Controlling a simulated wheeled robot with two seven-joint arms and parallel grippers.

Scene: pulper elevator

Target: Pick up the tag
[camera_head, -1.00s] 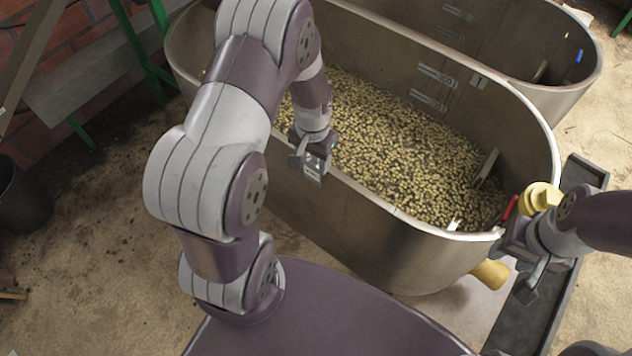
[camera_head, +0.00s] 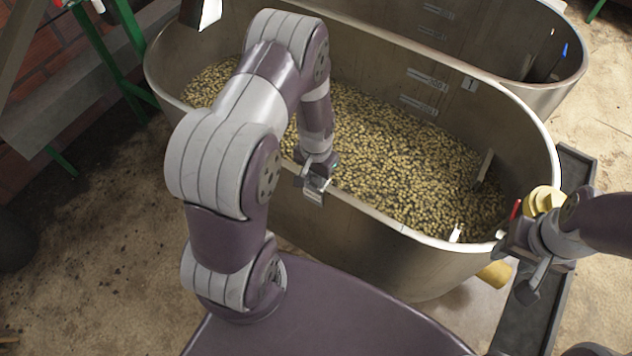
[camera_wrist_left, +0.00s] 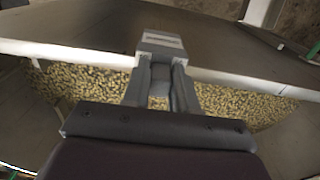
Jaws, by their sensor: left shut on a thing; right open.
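The tag (camera_head: 313,194) is a small pale grey plate with a dark line of marking, at the near rim of the front tank (camera_head: 390,245). My left gripper (camera_head: 317,178) is shut on it from above. In the left wrist view the tag (camera_wrist_left: 162,44) sits at the tips of both fingers (camera_wrist_left: 160,75), crossing the tank's pale rim. I cannot tell whether it still touches the rim. My right gripper (camera_head: 523,262) is open at the right end of the tank, by a yellow round part (camera_head: 543,199) and a red handle (camera_head: 516,209).
The front tank holds many yellowish beans (camera_head: 400,160). A second tank (camera_head: 545,90) stands behind it. A dark channel (camera_head: 535,320) runs along the right end. Green frame legs (camera_head: 128,50) stand at the upper left. Bare floor (camera_head: 90,240) lies at the left.

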